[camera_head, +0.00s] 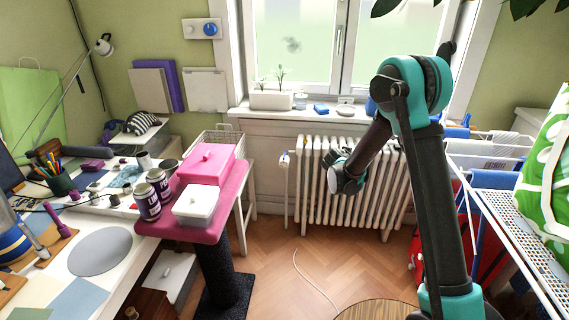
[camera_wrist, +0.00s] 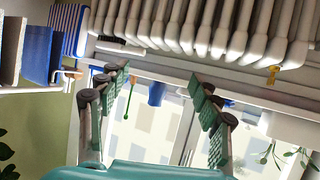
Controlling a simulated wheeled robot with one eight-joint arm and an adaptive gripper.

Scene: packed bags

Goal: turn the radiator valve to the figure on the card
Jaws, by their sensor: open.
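The radiator valve (camera_head: 284,159), a small white head with a blue patch, sits at the left end of the white ribbed radiator (camera_head: 380,190) under the window in the head view. The figure on it is too small to read. My gripper (camera_head: 344,180) is in front of the radiator, right of the valve and apart from it. In the wrist view my gripper (camera_wrist: 160,82) has its two green padded fingers spread with nothing between them. The radiator (camera_wrist: 200,25) fills the top of that view, which looks upside down. I cannot make out a card with a figure.
A pink table (camera_head: 190,225) with boxes and jars stands left of the floor space. A cluttered desk (camera_head: 105,275) is at far left. A drying rack (camera_head: 490,150) and shelf (camera_head: 510,235) flank my arm at right. The wooden floor (camera_head: 270,265) before the radiator is mostly clear.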

